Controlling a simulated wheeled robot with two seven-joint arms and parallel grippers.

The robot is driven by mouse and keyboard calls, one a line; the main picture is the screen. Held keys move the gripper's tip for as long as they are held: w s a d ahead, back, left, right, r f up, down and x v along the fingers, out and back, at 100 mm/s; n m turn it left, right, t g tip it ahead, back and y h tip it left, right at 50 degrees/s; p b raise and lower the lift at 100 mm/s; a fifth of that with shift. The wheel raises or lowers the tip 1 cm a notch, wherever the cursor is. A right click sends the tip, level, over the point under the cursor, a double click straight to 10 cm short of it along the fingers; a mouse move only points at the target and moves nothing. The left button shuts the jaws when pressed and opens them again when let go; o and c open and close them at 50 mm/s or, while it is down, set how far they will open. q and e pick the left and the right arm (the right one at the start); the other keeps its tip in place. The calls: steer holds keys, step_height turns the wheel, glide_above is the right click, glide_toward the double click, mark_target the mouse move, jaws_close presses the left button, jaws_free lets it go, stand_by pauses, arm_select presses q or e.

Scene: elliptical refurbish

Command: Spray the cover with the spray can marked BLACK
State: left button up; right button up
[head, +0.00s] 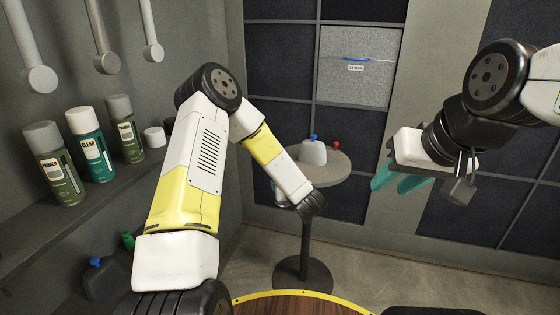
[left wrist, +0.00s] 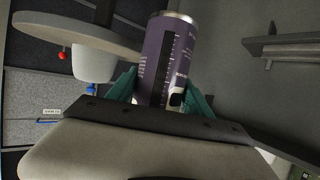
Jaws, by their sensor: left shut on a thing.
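My left gripper (left wrist: 165,95) is shut on a dark purple-grey spray can (left wrist: 156,60) with a silver rim. Its teal fingers sit on either side of the can; the label is too small to read, so I cannot tell its mark. In the head view the left arm hides most of the can. A white rounded piece (head: 313,152) with a blue knob stands on a round stand (head: 336,168); it may be the cover. It also shows in the left wrist view (left wrist: 92,66), apart from the can. My right gripper (head: 398,182) is empty, its teal fingers apart.
A shelf (head: 75,205) at the left holds several spray cans, among them one marked CLEAR (head: 90,146) and a PRIMER (head: 56,165). A dark bottle (head: 104,278) with a blue cap is below. A red knob (head: 337,145) is by the white piece. Floor around the stand is clear.

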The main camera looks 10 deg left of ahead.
arm_select(q)
steer(key=s+d+f+n+g+y, duration=0.3)
steer(key=s+d+f+n+y, duration=0.2)
steer(key=s+d+f, duration=0.5)
steer(key=shift+w+a+r, duration=0.1)
steer(key=shift+w+a, duration=0.15)
steer(key=shift+w, duration=0.55)
steer(key=shift+w+a+r, duration=0.15)
steer(key=shift+w+a, duration=0.05)
steer(key=shift+w, duration=0.6)
steer(key=shift+w+a+r, duration=0.1)
steer(key=shift+w+a, duration=0.15)
steer(key=shift+w, duration=0.55)
steer(key=shift+h, duration=0.3)
